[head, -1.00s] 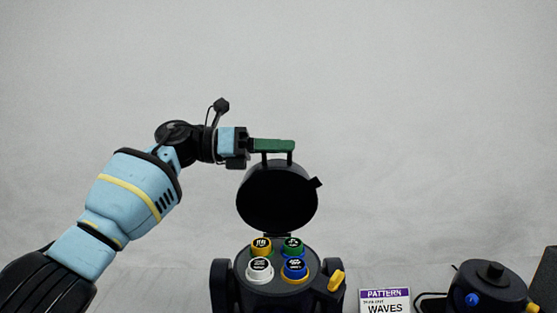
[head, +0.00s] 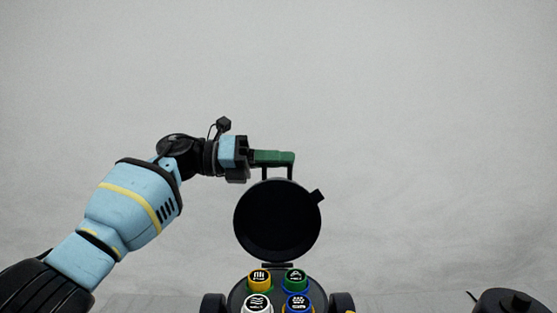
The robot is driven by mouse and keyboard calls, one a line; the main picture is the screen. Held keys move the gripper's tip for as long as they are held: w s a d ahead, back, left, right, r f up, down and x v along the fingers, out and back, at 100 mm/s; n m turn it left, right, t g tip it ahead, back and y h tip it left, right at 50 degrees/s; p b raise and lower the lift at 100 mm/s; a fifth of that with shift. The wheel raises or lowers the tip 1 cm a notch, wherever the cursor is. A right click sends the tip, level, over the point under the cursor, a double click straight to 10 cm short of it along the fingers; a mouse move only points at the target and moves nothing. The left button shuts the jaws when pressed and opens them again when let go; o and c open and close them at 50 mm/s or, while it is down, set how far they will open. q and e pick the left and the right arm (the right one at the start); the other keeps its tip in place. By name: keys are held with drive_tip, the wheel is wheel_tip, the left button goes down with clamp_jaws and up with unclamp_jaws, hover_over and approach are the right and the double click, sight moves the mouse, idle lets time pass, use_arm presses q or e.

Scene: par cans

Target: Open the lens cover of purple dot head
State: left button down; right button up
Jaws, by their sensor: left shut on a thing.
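A round black lens cover (head: 278,221) stands upright on its hinge at the back of a dark lamp head (head: 237,300). Its green handle (head: 273,158) is at the top of the cover. My left gripper (head: 254,157) is shut on the left part of this handle. The lower part of the head is cut off by the picture's bottom edge. I see no purple dot. My right gripper is not in view.
A second black head (head: 507,302) shows partly at the bottom right corner, with its cover down. The space above and to the right of the raised cover is free, with a plain grey wall behind.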

use_arm(q)
drive_tip(key=shift+d+f, duration=0.1)
drive_tip(key=shift+f, duration=0.4)
drive_tip(key=c, duration=1.5)
unclamp_jaws()
drive_tip(key=shift+r, duration=0.2)
drive_tip(key=a+b, duration=0.1)
drive_tip(key=a, duration=0.6)
drive_tip(key=shift+w, duration=0.1)
drive_tip(key=shift+a+r, duration=0.1)
drive_tip(key=shift+a, duration=0.35)
